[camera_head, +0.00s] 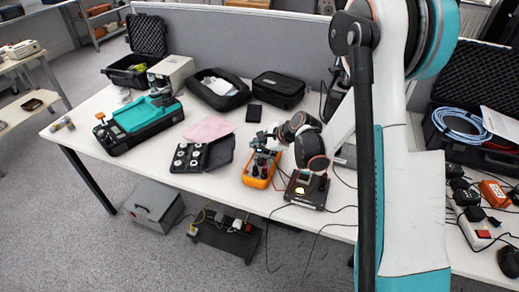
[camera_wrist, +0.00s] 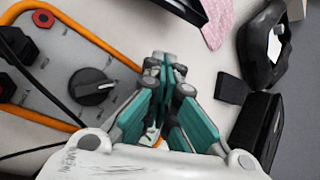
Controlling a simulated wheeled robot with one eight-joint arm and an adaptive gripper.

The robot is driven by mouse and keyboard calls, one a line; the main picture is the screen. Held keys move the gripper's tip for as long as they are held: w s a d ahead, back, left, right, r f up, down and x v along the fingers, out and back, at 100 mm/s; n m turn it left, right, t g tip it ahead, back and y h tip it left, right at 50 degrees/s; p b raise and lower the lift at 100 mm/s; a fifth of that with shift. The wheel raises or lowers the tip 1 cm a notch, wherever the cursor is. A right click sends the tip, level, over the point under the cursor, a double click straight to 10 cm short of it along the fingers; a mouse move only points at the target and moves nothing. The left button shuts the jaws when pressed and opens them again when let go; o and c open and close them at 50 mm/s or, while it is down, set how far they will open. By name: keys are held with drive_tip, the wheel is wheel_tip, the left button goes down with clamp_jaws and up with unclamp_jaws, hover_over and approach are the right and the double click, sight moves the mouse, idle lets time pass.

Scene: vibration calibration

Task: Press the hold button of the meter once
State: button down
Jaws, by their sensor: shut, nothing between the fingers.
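The meter (camera_head: 250,178) is an orange-cased handheld unit lying on the white table. In the wrist view, its grey face and orange rim (camera_wrist: 98,40) fill the left side, with a black dial (camera_wrist: 92,86) and red and black sockets. My gripper (camera_head: 264,139) is over the far end of the meter in the head view. In the wrist view, its teal fingers (camera_wrist: 165,68) are closed together and empty, just right of the meter's rim. I cannot make out the hold button; the gripper hides part of the meter. Contact with it cannot be told.
A black instrument with cables (camera_head: 307,190) stands right of the meter. An open black case of round parts (camera_head: 188,157) and a pink cloth (camera_head: 208,130) lie left. A small dark box (camera_head: 253,113) and black cases (camera_head: 278,88) are behind. Bare table shows at the left front.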

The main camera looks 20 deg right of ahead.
drive_tip(key=shift+r+p, duration=0.4)
drive_tip(key=shift+r, duration=0.4)
drive_tip(key=shift+r+p, duration=1.55)
drive_tip(key=shift+r, duration=0.95)
